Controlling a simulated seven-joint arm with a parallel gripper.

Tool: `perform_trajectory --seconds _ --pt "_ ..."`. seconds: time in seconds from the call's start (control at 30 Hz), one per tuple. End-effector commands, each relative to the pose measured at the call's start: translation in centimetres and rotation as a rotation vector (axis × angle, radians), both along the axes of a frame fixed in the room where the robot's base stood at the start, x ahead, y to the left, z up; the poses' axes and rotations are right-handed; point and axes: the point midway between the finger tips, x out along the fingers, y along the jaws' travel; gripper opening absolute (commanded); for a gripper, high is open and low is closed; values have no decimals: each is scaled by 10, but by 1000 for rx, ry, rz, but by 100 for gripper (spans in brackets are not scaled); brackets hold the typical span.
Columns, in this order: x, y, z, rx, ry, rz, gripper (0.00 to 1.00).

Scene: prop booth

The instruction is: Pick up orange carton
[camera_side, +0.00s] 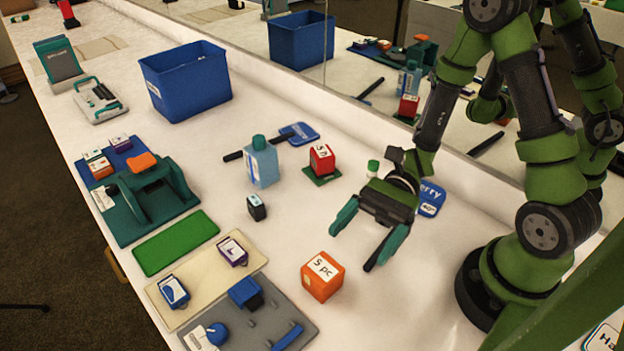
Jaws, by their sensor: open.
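The orange carton (322,281) is a small box with a white label reading "5 pc" on its top. It sits on the white table at the lower middle of the side view. My gripper (357,247) has dark jaws with teal fingers and is open and empty. In the picture it is up and to the right of the carton, with its fingers spread and pointing down toward the table. The fingers appear apart from the carton. How high they are above the table is hard to tell.
A red box (322,160) on a green base, a light blue bottle (262,165) and a small black box (257,208) stand behind the carton. A grey tray (262,322) with blue parts lies to its left. A blue bin (187,82) stands farther back. A mirror runs along the table's back.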

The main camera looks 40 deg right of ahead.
Motion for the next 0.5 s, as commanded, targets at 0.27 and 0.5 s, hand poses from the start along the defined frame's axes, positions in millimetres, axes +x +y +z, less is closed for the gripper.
perform_trajectory --seconds 0.27,0.5 --pt "29 5 13 133 -3 -143 87" --pt "28 5 -28 130 -2 -140 87"
